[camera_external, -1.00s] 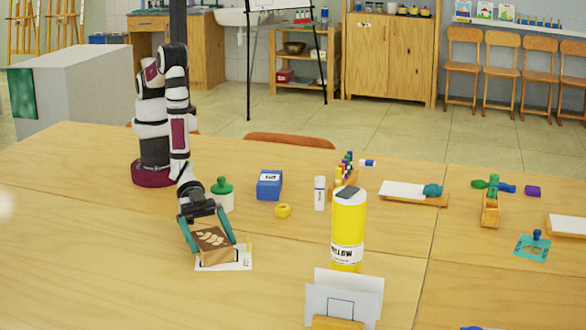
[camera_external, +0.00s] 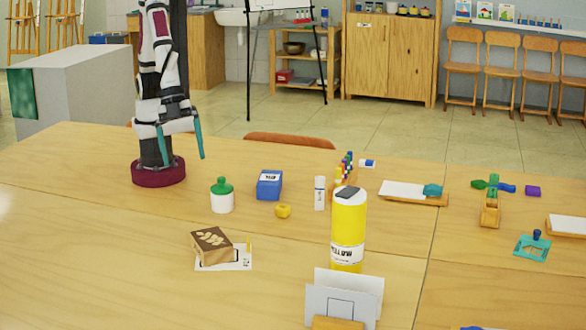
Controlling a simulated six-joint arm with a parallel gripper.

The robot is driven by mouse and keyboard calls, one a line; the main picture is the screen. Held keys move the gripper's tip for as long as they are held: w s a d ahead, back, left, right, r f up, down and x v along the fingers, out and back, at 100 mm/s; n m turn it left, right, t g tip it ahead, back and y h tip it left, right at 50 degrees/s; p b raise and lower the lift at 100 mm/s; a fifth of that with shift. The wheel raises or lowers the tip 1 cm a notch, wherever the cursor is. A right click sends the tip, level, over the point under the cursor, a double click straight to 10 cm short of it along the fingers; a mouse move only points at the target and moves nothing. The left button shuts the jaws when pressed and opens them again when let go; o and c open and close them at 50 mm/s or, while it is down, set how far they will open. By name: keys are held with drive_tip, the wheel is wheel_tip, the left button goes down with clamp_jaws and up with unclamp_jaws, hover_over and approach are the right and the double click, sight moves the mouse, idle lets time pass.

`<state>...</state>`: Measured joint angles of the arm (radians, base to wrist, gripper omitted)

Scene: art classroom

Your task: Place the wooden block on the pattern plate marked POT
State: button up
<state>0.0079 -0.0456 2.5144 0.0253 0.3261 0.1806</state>
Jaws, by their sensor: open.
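The wooden block (camera_external: 211,245) has a dark top with a pale leaf pattern. It rests on the white pattern plate (camera_external: 239,262) at the front left of the table, covering most of the plate's left and middle. The plate's right part shows with a small yellow mark; its lettering is too small to read. My gripper (camera_external: 183,150) is open and empty, with teal fingers pointing down. It is raised close to my base, behind and left of the block and well apart from it.
A green-lidded white jar (camera_external: 222,198), a blue box (camera_external: 270,185) and a yellow piece (camera_external: 283,211) stand behind the block. A tall yellow bottle (camera_external: 348,225) and white cards (camera_external: 343,296) stand to its right. The table's left side is clear.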

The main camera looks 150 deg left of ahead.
drive_tip(key=s+a+r+g, duration=0.1)
drive_tip(key=s+r+g, duration=0.1)
drive_tip(key=s, duration=0.6)
drive_tip(key=s+a+r+m+g+y, duration=0.1)
drive_tip(key=s+r, duration=0.3)
drive_tip(key=s, duration=0.5)
drive_tip(key=shift+a+r+g, duration=0.3)
drive_tip(key=shift+a+g, duration=0.2)
drive_tip(key=shift+g, duration=0.4)
